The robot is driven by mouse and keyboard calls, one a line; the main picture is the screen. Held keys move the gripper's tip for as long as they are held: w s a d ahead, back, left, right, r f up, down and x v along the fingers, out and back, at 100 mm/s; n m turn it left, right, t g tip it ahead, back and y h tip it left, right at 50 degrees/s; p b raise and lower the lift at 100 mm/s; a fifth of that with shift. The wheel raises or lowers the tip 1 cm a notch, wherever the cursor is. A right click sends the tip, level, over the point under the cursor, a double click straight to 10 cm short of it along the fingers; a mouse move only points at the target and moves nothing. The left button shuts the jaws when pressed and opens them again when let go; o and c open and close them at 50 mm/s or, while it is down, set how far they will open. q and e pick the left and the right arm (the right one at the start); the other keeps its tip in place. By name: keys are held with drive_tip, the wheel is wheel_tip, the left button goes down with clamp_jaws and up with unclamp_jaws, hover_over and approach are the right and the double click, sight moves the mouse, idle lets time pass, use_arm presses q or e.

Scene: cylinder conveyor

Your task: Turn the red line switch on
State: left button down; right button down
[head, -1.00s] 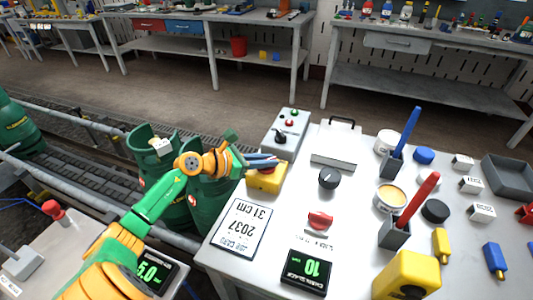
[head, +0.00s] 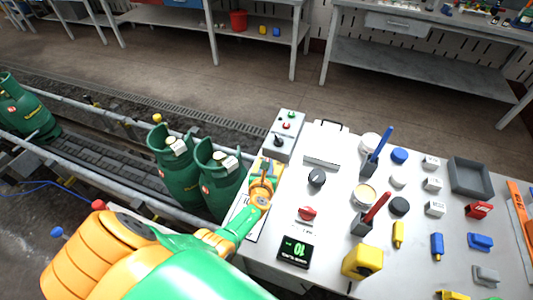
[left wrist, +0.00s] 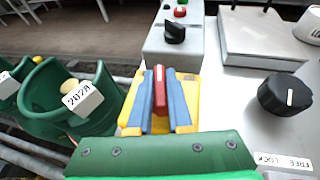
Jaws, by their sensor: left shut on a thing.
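A yellow switch box (left wrist: 186,92) with a red handle (left wrist: 160,90) stands on the bench, on the near side of a grey control box. My left gripper (left wrist: 161,100) has its blue fingers on both sides of the red handle, shut on it. The handle's length points away from the wrist, toward the grey box. In the head view my left gripper (head: 266,166) covers most of the yellow box. A second red knob (head: 307,213) sits on the bench behind a small display, apart from the gripper. My right gripper is not in view.
The grey control box (head: 286,135) has a black selector and red and green buttons. A black knob (head: 317,178) stands to the right. Green gas cylinders (head: 218,180) stand on the conveyor to the left. Pen holders, tins and blocks crowd the bench's right half.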

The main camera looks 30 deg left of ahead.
use_arm(q)
drive_tip(key=shift+d+f+n+g+y+b, duration=0.15)
drive_tip(key=shift+n+g+y+b, duration=0.4)
drive_tip(key=shift+n+y, duration=0.35)
drive_tip(key=shift+n+g+y+b, duration=0.65)
drive_tip(key=shift+n+y+b, duration=0.05)
drive_tip(key=shift+n+y, duration=0.1)
drive_tip(key=shift+n+g+y+b, duration=0.7)
drive_tip(key=shift+n+b, duration=0.2)
drive_tip(key=shift+b, duration=0.1)
drive_tip(key=shift+n+g+y+b, duration=0.4)
drive_tip(key=shift+n+g+b, duration=0.1)
drive_tip(key=shift+b, duration=0.1)
drive_tip(key=shift+r, duration=0.25)
drive_tip(key=shift+a, duration=0.2)
drive_tip(key=c, duration=0.8)
unclamp_jaws()
drive_tip(key=shift+c, duration=0.2)
